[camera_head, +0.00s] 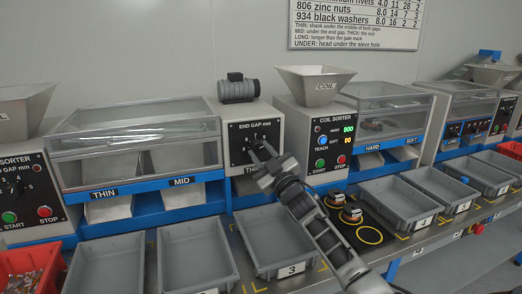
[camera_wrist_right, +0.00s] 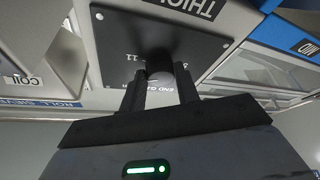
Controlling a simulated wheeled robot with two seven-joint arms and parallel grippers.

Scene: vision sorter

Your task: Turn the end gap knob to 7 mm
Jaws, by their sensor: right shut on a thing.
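The end gap panel (camera_head: 241,136) is a black plate on a white box in the middle of the head view. My right gripper (camera_head: 262,151) reaches up to this plate and covers most of its lower right part. In the right wrist view the two fingers of my right gripper (camera_wrist_right: 162,92) are shut on the dark round end gap knob (camera_wrist_right: 160,68), one finger on each side. The knob's pointer and the number it points to cannot be made out. My left gripper is not in view.
Right of the panel stands the coil sorter (camera_head: 322,135) with its hopper. Clear-lidded thin and mid bins (camera_head: 140,140) stand to the left. Grey trays (camera_head: 197,250) line the bench below. Several small parts stand on a black mat (camera_head: 365,236) near my right arm.

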